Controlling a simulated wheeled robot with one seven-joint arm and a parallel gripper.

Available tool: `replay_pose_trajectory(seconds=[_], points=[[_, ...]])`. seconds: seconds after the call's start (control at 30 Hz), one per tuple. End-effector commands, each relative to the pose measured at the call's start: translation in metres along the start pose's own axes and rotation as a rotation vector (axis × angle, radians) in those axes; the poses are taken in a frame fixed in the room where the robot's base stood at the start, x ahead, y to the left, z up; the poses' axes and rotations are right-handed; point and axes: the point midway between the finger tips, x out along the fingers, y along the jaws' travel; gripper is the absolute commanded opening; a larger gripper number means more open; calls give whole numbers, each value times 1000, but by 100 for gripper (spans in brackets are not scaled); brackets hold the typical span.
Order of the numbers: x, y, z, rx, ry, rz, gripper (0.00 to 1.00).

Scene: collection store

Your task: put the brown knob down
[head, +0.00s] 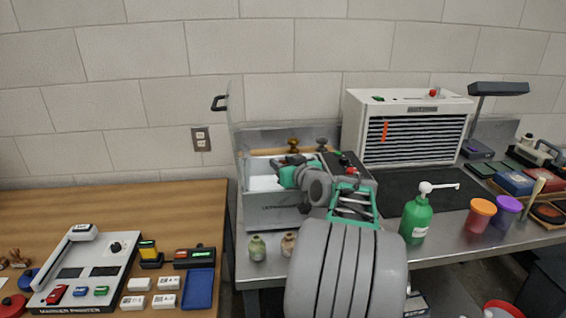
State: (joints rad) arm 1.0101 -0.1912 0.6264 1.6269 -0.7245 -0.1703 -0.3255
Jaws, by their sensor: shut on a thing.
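The brown knob (293,143) shows upright in the head view at the far side of the open steel basin. It is just beyond my gripper (290,165), by the wooden strip. My teal and grey gripper reaches over the basin and is shut on the brown knob. The fingertips and the knob's lower part are largely hidden, so I cannot tell whether the knob touches the strip. A similar grey knob (322,143) stands just to the right, by the wooden strip (333,150).
The basin unit (262,215) has a raised lid (235,115) at its left. A white louvred cabinet (415,128) stands behind right. Two small jars (257,248) and a green pump bottle (416,219) stand in front. The dark mat (425,190) has free room.

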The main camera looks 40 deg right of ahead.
Motion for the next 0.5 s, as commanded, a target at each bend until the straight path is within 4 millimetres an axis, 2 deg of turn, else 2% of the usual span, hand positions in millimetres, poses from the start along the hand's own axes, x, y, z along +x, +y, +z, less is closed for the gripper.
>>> replay_pose_trajectory(seconds=[0.5], points=[[2, 0, 10, 1, -1, 0, 0]])
